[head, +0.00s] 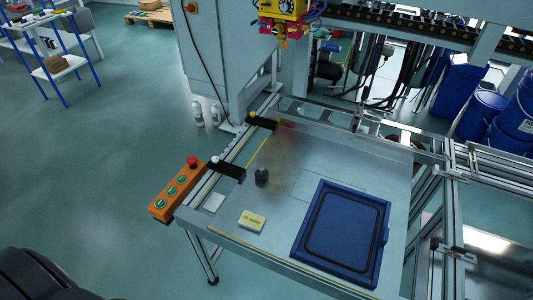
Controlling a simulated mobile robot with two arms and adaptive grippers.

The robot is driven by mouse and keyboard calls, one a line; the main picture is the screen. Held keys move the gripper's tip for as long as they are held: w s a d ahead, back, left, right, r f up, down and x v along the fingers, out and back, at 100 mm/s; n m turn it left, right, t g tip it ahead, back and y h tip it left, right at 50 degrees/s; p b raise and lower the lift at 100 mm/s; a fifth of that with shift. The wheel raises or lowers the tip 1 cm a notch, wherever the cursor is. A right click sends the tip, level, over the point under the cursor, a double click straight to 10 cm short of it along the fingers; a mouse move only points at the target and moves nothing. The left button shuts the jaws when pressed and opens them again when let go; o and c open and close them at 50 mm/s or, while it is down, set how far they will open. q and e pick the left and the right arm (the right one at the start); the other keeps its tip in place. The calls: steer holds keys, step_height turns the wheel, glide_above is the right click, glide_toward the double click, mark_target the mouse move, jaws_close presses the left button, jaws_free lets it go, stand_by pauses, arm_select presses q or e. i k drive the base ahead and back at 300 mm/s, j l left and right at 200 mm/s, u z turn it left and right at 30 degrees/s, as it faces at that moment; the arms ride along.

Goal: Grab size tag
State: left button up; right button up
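A small pale yellow block with dark print (251,221) lies on the front left part of the metal table; it looks like the size tag, but its print is too small to read. It lies left of the blue panel tray and just in front of a small dark knob. Nothing touches it from above. Neither of my grippers shows in the head view. A dark rounded shape at the bottom left corner may be part of my own body.
A blue panel tray (311,240) takes up the table's right side. A dark knob (262,177) stands behind the tag. Black clamps (226,171) and an orange button box (174,190) line the left edge. The table's middle back (335,150) is clear.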

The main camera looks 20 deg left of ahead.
mark_target(250, 221)
steer(key=u, duration=0.85)
